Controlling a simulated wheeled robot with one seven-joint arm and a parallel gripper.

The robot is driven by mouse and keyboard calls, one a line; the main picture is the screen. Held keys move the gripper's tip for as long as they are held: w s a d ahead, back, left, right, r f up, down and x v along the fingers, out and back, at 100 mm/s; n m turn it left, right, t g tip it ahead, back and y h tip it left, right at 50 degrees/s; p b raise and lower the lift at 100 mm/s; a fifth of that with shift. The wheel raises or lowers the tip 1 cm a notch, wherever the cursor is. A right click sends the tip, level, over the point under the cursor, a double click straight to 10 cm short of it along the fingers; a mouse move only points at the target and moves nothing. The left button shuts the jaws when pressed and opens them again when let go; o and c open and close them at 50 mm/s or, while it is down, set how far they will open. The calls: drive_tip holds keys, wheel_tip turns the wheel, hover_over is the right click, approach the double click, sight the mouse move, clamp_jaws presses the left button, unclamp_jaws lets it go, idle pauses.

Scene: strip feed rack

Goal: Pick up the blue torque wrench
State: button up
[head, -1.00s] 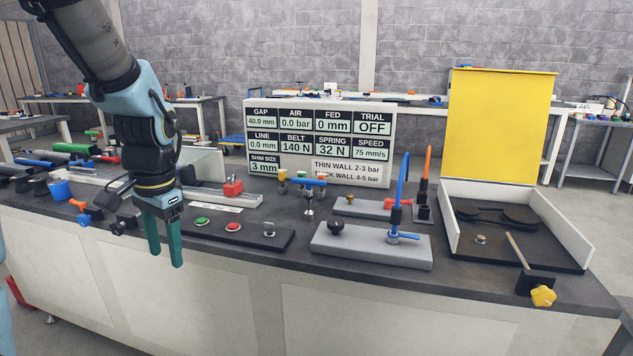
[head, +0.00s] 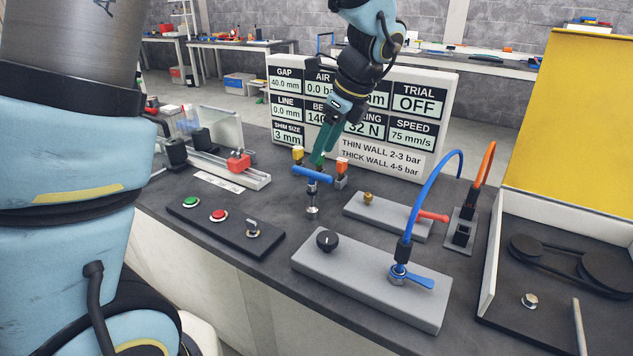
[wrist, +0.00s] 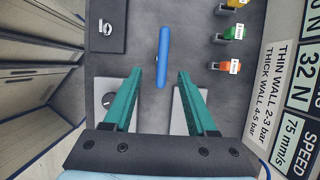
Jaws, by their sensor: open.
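The blue torque wrench is a T-shaped tool with a blue crossbar (head: 313,173) on a metal shaft, standing upright on the dark bench. In the wrist view its blue handle (wrist: 163,55) lies lengthwise ahead of my fingers, its near end appearing between the fingertips. My gripper (head: 320,154) has green fingers pointing down, just behind and above the crossbar in the head view. In the wrist view my gripper (wrist: 160,76) is open with nothing held between its fingers. Whether a finger touches the handle cannot be told.
Yellow (wrist: 233,4), green (wrist: 233,32) and orange (wrist: 228,67) handled tools stand close to the wrench. The display board (head: 440,130) rises behind. A button panel (head: 225,222) lies left; a grey block with a blue hose (head: 370,285) lies in front.

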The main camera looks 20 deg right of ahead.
sight(312, 171)
drive_tip(key=p+x, duration=0.1)
drive_tip(key=x, duration=0.3)
drive_tip(key=p+x, duration=0.1)
drive_tip(key=x, duration=0.3)
drive_tip(key=shift+w, duration=0.3)
clamp_jaws()
idle(0.3)
